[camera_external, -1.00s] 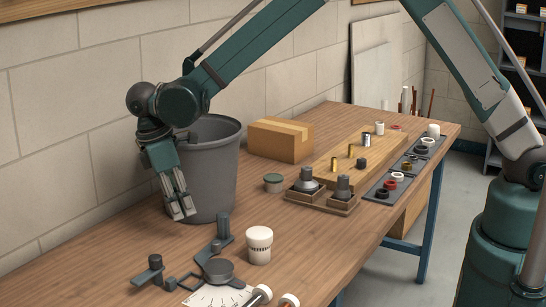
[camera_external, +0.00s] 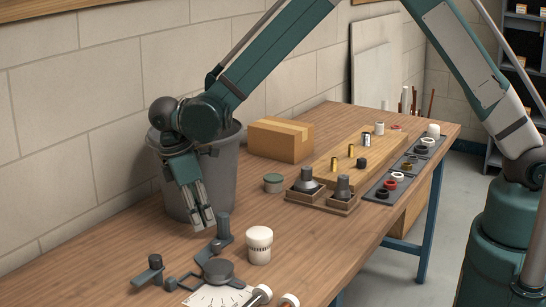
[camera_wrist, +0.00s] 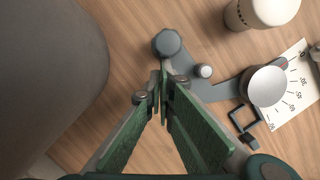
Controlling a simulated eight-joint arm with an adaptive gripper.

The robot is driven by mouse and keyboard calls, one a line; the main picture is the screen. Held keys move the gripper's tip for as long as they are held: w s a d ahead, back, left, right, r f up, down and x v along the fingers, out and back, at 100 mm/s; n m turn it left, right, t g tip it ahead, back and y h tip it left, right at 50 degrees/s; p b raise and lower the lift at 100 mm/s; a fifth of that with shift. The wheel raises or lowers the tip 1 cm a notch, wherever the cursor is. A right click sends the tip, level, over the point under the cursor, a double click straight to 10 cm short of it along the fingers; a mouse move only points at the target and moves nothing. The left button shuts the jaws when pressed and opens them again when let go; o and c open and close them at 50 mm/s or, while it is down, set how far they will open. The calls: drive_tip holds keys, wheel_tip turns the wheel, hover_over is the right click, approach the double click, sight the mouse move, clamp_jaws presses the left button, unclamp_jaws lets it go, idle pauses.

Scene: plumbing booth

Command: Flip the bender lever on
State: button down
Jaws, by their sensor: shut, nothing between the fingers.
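A dark grey arm with an upright post (camera_external: 223,226) reaches back from the disc; another post (camera_external: 155,263) stands to the left. In the wrist view, the disc (camera_wrist: 265,86), the arm (camera_wrist: 222,89) and its round-topped post (camera_wrist: 167,42) show. My gripper (camera_external: 205,226) points down, shut and empty, just left of the rear post. In the wrist view its fingertips (camera_wrist: 163,84) are close to that post; contact cannot be told.
A grey bucket (camera_external: 227,180) stands behind my gripper and fills the left of the wrist view. A white jar (camera_external: 259,246) stands right of the bender. A cardboard box (camera_external: 280,140) and a wooden fitting board (camera_external: 325,166) lie farther back. The bench left of the bender is clear.

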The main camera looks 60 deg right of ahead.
sight(218, 238)
drive_tip(key=shift+s, duration=0.1)
drive_tip(key=shift+s+d+f+b, duration=0.1)
drive_tip(key=shift+s+d+b, duration=0.75)
drive_tip(key=shift+s+d, duration=0.5)
drive_tip(key=s+d+m, duration=0.1)
drive_tip(key=s, duration=0.1)
drive_tip(key=s+d+m+b, duration=0.2)
drive_tip(key=s, duration=0.1)
drive_tip(key=shift+s+g+y, duration=0.3)
drive_tip(key=s+m, duration=0.1)
drive_tip(key=s, duration=0.1)
drive_tip(key=s+m+b, duration=0.1)
drive_tip(key=s+m, duration=0.1)
drive_tip(key=s+m+y, duration=0.1)
drive_tip(key=s, duration=0.1)
drive_tip(key=shift+s+d+b, duration=0.15)
drive_tip(key=shift+d+b, duration=0.2)
drive_tip(key=shift+s+a+m, duration=0.2)
drive_tip(key=shift+s+m, duration=0.8)
drive_tip(key=shift+s, duration=0.2)
drive_tip(key=shift+w, duration=0.15)
